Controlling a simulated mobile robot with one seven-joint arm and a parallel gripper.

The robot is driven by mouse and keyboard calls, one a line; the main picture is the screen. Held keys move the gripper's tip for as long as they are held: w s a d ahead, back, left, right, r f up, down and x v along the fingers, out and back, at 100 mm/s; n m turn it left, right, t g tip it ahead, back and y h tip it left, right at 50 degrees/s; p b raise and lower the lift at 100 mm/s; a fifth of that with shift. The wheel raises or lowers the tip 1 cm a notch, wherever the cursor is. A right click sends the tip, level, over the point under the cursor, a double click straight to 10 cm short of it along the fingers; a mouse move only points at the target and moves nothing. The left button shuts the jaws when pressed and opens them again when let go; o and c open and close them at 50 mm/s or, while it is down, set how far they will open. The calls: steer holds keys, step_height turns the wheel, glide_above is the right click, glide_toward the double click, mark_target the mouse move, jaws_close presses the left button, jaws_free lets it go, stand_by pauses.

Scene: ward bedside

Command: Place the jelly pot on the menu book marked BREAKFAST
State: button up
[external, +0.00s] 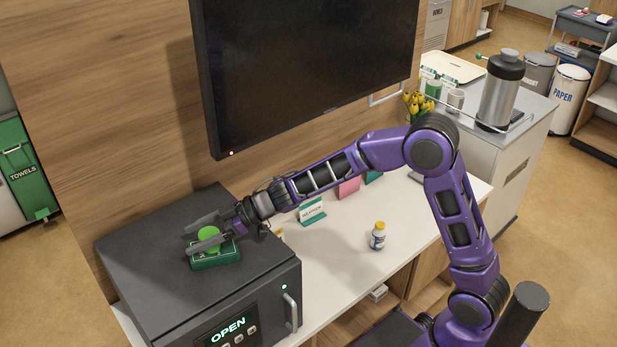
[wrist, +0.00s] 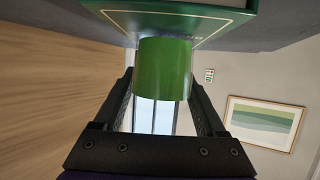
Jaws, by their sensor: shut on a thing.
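My gripper (external: 207,240) is shut on a green jelly pot (external: 209,237), with one finger on each side of it. The pot also shows between the fingers in the wrist view (wrist: 164,70). A dark green book (external: 215,258) lies on the dark cabinet, directly below the pot. Its cover with a thin gold border line fills the top of the wrist view (wrist: 185,20). Lettering on the cover is partly hidden by the pot and I cannot read it. I cannot tell whether the pot touches the cover or is just above it.
The dark cabinet (external: 150,250) has an OPEN display and a front handle. The white counter (external: 345,255) holds a yellow-capped bottle (external: 378,236), a green-and-white sign (external: 312,210) and a pink card (external: 349,187). A wall screen (external: 310,65) hangs behind my arm.

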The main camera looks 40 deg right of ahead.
steer(key=o, duration=1.4)
steer(key=shift+f, duration=0.1)
steer(key=shift+r, duration=0.3)
steer(key=v, duration=1.2)
steer(key=shift+p, duration=0.35)
